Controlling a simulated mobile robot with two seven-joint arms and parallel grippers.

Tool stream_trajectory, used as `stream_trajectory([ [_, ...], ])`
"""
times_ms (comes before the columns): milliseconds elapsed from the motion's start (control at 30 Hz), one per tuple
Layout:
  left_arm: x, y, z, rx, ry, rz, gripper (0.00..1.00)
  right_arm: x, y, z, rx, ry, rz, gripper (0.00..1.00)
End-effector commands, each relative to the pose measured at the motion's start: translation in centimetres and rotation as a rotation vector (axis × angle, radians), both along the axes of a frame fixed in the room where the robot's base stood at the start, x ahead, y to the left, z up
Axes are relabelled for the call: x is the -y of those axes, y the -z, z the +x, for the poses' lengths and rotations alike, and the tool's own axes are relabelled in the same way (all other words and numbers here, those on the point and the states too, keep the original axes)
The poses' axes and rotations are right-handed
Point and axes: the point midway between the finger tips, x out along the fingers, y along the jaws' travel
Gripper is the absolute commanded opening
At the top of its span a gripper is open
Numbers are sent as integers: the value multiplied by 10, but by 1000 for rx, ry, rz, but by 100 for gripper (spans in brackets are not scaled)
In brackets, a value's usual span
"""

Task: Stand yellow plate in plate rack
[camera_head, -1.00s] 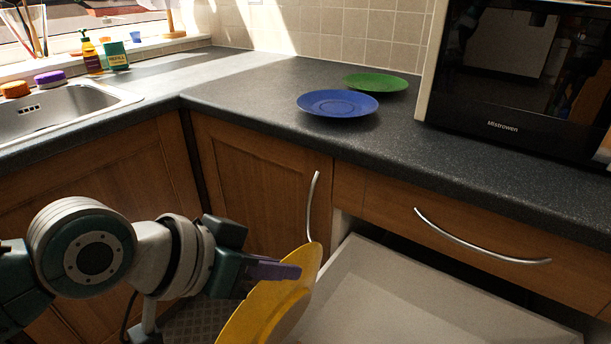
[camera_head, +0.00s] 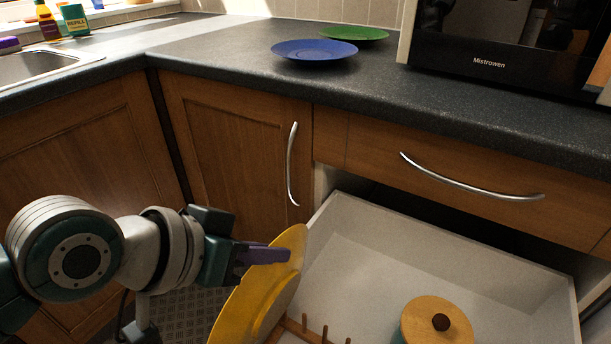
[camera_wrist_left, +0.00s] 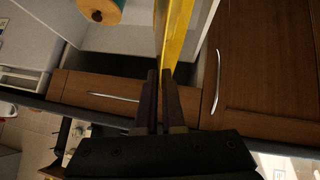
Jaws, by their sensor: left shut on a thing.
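The yellow plate (camera_head: 262,292) is tilted steeply, close to on edge, in front of the cupboard door and at the left side of the open drawer. My left gripper (camera_head: 284,255) is shut on its upper rim. The left wrist view also shows the yellow plate (camera_wrist_left: 174,32) edge-on between the fingers of the left gripper (camera_wrist_left: 160,75). The plate rack (camera_head: 312,331), with wooden pegs, shows partly at the bottom of the head view inside the drawer. The plate hides part of it. My right gripper is not in view.
The open white drawer (camera_head: 385,225) also holds a round wooden-lidded container (camera_head: 437,325), right of the rack. A blue plate (camera_head: 315,50) and a green plate (camera_head: 345,33) lie on the dark counter (camera_head: 235,60). A microwave (camera_head: 500,45) stands at the right.

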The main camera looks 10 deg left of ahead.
Motion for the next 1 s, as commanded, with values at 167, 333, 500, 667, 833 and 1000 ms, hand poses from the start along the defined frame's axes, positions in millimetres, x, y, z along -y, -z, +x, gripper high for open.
stream_trajectory([
  [167, 0, 18, 1, 5, -1, -3, 0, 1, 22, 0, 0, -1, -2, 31],
  [333, 0, 33, 1, 5, 0, -1, 0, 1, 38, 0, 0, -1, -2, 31],
  [500, 0, 48, 1, 4, -1, 0, 0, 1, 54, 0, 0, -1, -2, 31],
  [667, 0, 62, 1, 5, -1, 1, 0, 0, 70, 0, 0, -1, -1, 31],
  [833, 0, 75, 1, 4, -1, 2, 0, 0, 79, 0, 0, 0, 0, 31],
  [1000, 0, 88, 1, 5, 0, 1, 0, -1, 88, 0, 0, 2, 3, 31],
])
